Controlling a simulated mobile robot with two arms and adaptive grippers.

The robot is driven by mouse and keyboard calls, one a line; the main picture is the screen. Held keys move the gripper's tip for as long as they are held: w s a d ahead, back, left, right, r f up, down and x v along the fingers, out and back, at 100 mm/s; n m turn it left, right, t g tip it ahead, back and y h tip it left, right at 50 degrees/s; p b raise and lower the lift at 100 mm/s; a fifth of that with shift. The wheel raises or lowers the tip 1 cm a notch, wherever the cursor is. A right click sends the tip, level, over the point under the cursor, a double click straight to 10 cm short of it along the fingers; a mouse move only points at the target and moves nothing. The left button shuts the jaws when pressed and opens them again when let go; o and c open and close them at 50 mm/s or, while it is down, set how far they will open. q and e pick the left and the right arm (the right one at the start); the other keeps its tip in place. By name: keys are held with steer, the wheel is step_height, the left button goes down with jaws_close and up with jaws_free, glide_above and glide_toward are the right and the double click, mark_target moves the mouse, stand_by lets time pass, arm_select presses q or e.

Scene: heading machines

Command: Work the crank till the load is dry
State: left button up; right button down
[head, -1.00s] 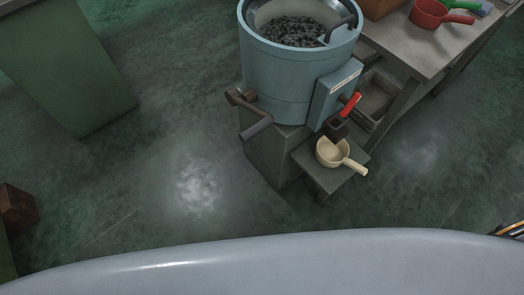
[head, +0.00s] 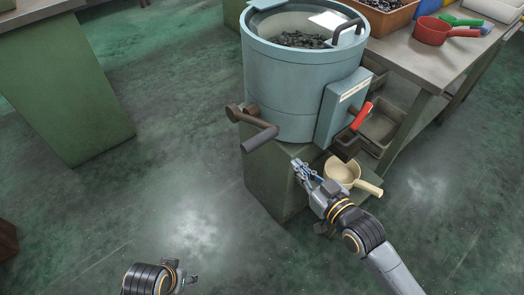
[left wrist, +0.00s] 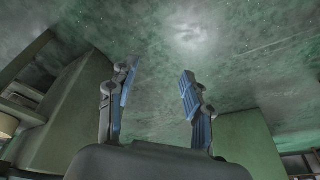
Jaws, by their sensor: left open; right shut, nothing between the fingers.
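The blue-grey drum machine (head: 285,85) stands on a green pedestal. Its load (head: 300,40) of small dark pieces lies inside, under what looks like a clear lid with a dark handle; whether it is wet I cannot tell. The crank (head: 255,127) sticks out at the drum's lower left, its grey grip pointing toward me. My right gripper (head: 299,168) is shut and empty, below and right of the crank grip, apart from it. My left gripper is open and empty over bare floor in the left wrist view (left wrist: 160,72); only part of that arm shows at the bottom of the head view.
A red-handled lever (head: 361,116) and dark spout (head: 346,146) sit at the drum's right. A beige scoop (head: 342,172) is below, partly behind my right arm. A bench (head: 425,70) holds a red scoop (head: 433,31) and a crate. Floor left of the pedestal is clear.

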steer(key=s+a+r+n+t+y+b, duration=0.1)
steer(key=s+a+r+y, duration=0.1)
steer(key=r, duration=0.4)
steer(key=s+a+r+n+y+b, duration=0.1)
steer(key=s+a+r+y, duration=0.15)
steer(key=r, duration=0.45)
glide_above(262, 139)
steer(key=shift+s+a+h+b, duration=0.1)
steer(key=shift+a+h+b, duration=0.25)
steer(key=shift+a+b, duration=0.1)
steer(key=f, duration=0.1)
steer(key=f+b, duration=0.1)
steer(key=shift+s+d+f, duration=0.15)
steer(key=shift+s+f, duration=0.05)
steer(key=shift+f, duration=0.15)
steer(key=shift+s+d+f, duration=0.2)
steer(key=shift+s+f, duration=0.05)
steer(key=shift+f, duration=0.35)
arm_select(q)
step_height(262, 139, up, 6)
steer(key=w+t, duration=0.1)
steer(key=t, duration=0.1)
steer(key=shift+w+d+f, duration=0.15)
steer(key=shift+w+d, duration=0.15)
steer(key=shift+w, duration=0.1)
arm_select(e)
steer(key=shift+f, duration=0.1)
